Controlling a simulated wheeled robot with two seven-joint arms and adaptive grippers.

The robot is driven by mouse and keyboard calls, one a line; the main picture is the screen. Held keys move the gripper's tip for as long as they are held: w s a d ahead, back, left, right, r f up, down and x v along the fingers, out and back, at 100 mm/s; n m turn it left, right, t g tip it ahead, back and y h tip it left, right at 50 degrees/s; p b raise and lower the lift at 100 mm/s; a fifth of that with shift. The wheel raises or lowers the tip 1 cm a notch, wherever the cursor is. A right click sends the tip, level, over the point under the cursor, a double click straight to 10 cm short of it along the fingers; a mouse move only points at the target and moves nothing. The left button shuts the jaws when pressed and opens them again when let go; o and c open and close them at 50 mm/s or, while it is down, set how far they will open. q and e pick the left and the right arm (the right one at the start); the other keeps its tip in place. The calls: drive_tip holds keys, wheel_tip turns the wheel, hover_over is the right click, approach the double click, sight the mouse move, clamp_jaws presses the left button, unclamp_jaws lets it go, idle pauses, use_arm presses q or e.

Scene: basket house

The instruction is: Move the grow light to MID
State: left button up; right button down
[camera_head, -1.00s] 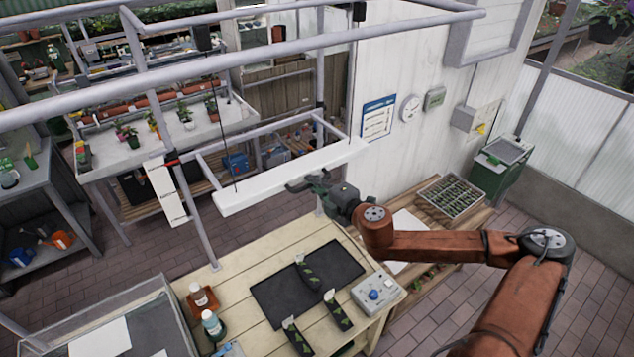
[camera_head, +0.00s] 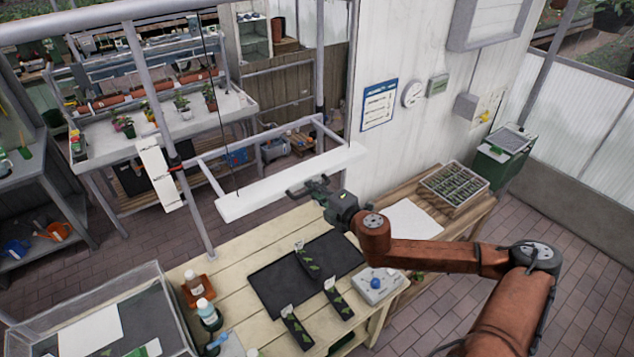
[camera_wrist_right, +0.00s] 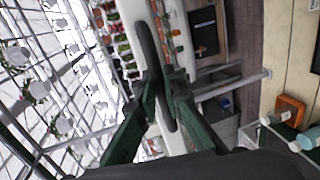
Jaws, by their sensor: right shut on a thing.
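The grow light is a long white bar (camera_head: 265,193) hanging by thin cords under a grey tubular frame, above the wooden potting table. My right gripper (camera_head: 312,188) is at its near long side, shut on a dark handle there. In the right wrist view the gripper's green fingers (camera_wrist_right: 166,85) close around this dark handle (camera_wrist_right: 148,45), with the white bar (camera_wrist_right: 125,50) behind. My left gripper is out of view.
Below the light, the table (camera_head: 235,262) holds a black mat (camera_head: 275,284) with several dark plant packs, a control box (camera_head: 378,286) and bottles (camera_head: 208,313). A seedling tray (camera_head: 454,184) stands by the wall at right. The space between light and mat looks clear.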

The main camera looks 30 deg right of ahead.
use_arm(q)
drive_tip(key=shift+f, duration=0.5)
use_arm(e)
drive_tip(key=shift+f, duration=0.9)
drive_tip(key=c, duration=2)
unclamp_jaws()
drive_tip(key=shift+a, duration=0.1)
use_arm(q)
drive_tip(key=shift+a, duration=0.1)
use_arm(e)
drive_tip(key=shift+s, duration=0.1)
drive_tip(key=shift+v, duration=5.9)
